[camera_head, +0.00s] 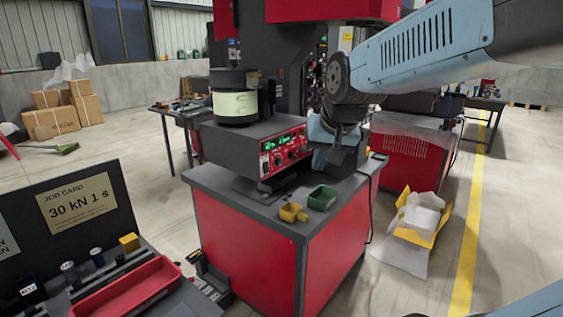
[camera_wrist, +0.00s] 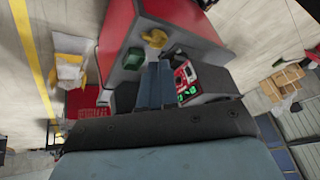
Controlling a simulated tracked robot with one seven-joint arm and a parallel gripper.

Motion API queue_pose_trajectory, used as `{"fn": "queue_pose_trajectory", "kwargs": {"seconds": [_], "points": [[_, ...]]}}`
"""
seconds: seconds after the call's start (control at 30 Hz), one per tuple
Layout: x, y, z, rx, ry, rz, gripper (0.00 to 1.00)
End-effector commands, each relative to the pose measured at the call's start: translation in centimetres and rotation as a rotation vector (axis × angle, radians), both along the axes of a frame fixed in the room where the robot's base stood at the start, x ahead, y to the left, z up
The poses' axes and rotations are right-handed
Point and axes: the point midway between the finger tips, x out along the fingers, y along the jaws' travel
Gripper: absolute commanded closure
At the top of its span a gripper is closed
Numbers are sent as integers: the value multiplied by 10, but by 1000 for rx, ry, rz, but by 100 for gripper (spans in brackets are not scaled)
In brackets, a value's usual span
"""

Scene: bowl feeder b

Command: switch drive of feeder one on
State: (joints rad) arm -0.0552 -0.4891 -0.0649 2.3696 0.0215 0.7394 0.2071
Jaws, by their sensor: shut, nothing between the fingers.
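The bowl feeder stands on a red cabinet with a dark top (camera_head: 235,205). Its bowl (camera_head: 234,103) is dark with a pale green band and sits on a grey drive box (camera_head: 228,145). A red control panel (camera_head: 284,151) with green displays and several knobs is on the box's front. The panel also shows in the wrist view (camera_wrist: 185,80), tilted by the camera. My gripper (camera_head: 322,168) is shut and empty, close to the panel's right side. In the wrist view its fingers (camera_wrist: 158,66) lie left of the panel; contact cannot be told. The drive switch is too small to make out.
A yellow scoop-like cup (camera_head: 293,213) and a green tray (camera_head: 322,198) sit on the cabinet top. A red tray (camera_head: 125,290) and a job card (camera_head: 76,202) are at the lower left.

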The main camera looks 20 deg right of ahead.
Motion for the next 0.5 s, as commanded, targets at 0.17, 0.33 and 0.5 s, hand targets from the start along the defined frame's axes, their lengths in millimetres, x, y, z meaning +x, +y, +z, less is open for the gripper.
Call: {"fn": "queue_pose_trajectory", "kwargs": {"seconds": [0.17, 0.33, 0.5], "points": [[-58, 1, -1, -73, 5, 95, 100], [-93, 2, -7, -125, 17, 158, 100], [-108, 3, -11, -149, 24, 188, 100]]}}
